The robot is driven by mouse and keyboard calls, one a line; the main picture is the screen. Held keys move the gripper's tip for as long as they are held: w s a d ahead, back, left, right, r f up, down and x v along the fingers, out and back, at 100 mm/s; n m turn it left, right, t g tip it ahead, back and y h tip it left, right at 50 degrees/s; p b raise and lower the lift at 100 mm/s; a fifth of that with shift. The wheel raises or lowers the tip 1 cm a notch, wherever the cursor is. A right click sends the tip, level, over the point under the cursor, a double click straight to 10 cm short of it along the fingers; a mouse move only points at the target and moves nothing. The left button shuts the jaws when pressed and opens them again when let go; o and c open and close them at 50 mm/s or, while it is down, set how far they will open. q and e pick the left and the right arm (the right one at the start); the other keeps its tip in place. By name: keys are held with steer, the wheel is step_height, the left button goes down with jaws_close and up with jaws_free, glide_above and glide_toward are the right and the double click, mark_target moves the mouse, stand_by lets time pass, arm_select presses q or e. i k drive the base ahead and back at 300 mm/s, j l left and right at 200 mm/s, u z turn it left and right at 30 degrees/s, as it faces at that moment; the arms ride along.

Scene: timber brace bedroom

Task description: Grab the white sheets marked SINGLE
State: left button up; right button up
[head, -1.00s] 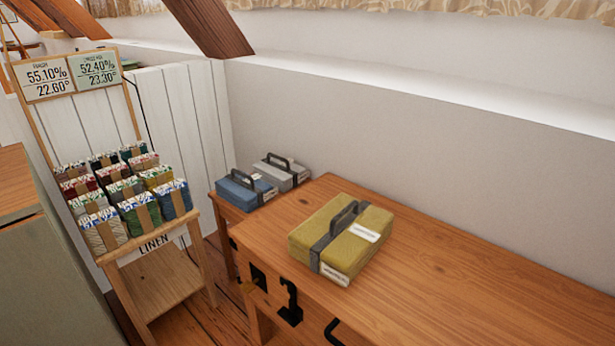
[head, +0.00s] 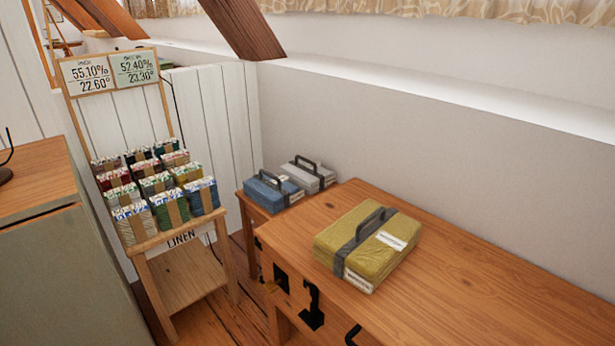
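No sheet pack in view carries a marking I can read as SINGLE. A pale grey-white pack (head: 308,177) with a dark strap and handle lies on the small wooden stand behind the table, its label too small to read. A blue pack (head: 272,192) with a similar handle lies beside it, to the left and nearer. A mustard-yellow pack (head: 368,248) with a grey strap, handle and white labels lies on the large wooden table; its label text is illegible. Neither of my grippers is in view.
The wooden table (head: 480,290) is clear right of the yellow pack. A rack marked LINEN (head: 160,238) holds several coloured bundles (head: 166,208) under two number signs (head: 112,76). A wood-topped cabinet (head: 35,180) stands at the left. A sloping timber brace (head: 245,28) meets the wall.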

mark_target(306, 174)
steer(key=i+j, duration=0.15)
steer(key=j, duration=0.3)
steer(key=i+j+z, duration=0.1)
steer(key=j, duration=0.35)
steer(key=i+j, duration=0.1)
steer(key=j, duration=0.4)
steer(key=i+j+z, duration=0.1)
steer(key=j, duration=0.35)
